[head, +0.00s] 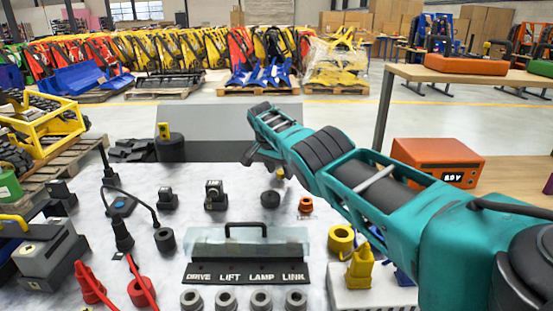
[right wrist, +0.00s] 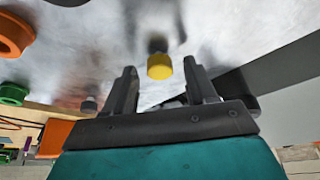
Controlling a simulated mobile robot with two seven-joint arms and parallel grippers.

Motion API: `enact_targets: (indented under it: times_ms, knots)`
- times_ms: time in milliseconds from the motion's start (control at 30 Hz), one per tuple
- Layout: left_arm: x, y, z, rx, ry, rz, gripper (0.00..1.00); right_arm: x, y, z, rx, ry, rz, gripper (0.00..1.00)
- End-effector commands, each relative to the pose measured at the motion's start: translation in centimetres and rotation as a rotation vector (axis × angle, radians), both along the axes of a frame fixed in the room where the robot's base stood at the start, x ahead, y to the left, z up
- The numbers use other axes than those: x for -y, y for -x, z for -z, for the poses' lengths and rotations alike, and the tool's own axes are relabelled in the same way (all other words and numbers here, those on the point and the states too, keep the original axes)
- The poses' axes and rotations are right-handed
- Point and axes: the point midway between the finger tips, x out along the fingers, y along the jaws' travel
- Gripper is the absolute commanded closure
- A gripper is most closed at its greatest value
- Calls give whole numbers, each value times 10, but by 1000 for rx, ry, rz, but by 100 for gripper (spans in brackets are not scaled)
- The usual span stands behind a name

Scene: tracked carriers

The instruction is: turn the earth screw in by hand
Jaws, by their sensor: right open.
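A small yellow knob (right wrist: 160,66), which looks like the earth screw, stands on the pale worktop on a darker stem or base. In the head view the yellow knob (head: 279,173) shows just beside the tip of my right gripper (head: 266,164), partly hidden by it. My right gripper is open. In the right wrist view the knob lies between the lines of the two fingers, slightly beyond their tips, with clear gaps on both sides. Whether the screw is seated cannot be seen. My left gripper is in neither view.
A clear-covered panel (head: 246,273) marked DRIVE, LIFT, LAMP, LINK stands at the front. A black round knob (head: 270,199) and an orange ring part (head: 305,205) are near the gripper. A yellow ring (head: 341,239) lies right. A grey box (head: 228,119) stands behind.

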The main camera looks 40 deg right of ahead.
Motion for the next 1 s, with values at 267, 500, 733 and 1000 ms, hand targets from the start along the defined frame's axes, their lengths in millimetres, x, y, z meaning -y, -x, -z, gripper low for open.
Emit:
enact_targets:
  times_ms: [267,500,733,1000]
  knots:
    - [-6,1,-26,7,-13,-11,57,-6,2,-24,0,1,-2,44]
    - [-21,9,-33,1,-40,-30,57,-18,4,-50,2,1,-1,44]
    - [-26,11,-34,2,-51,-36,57,-32,7,-84,4,1,-2,44]
    - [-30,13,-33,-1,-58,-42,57,-45,11,-114,3,0,0,44]
